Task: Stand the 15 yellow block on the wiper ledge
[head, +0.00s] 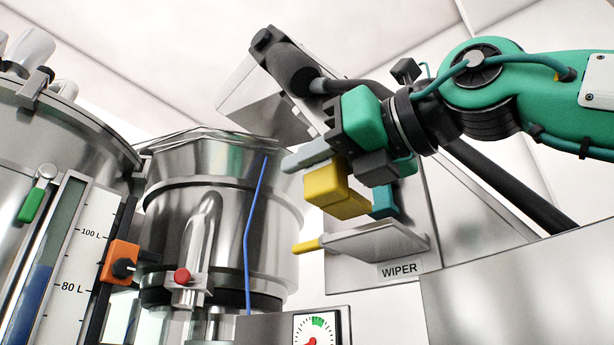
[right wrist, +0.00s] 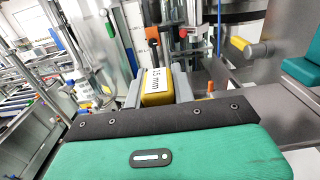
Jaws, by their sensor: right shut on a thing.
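My right gripper (head: 335,170) is shut on the yellow block (head: 323,188), which it holds just above the wiper ledge (head: 375,242). A gap shows between the block and the ledge in the head view. In the right wrist view the yellow block (right wrist: 157,84) sits between the two grey fingers of the right gripper (right wrist: 157,92), and its white label reads 15 mm. The ledge is a metal shelf on a panel with a WIPER label (head: 399,270). My left gripper is not in view.
A teal piece (head: 385,203) shows behind the held block. A yellow rod end (head: 307,246) sticks out left of the ledge. A steel vessel (head: 215,215) with a blue line stands to the left. A gauge (head: 318,330) is below, and a metal panel (head: 520,295) fills the lower right.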

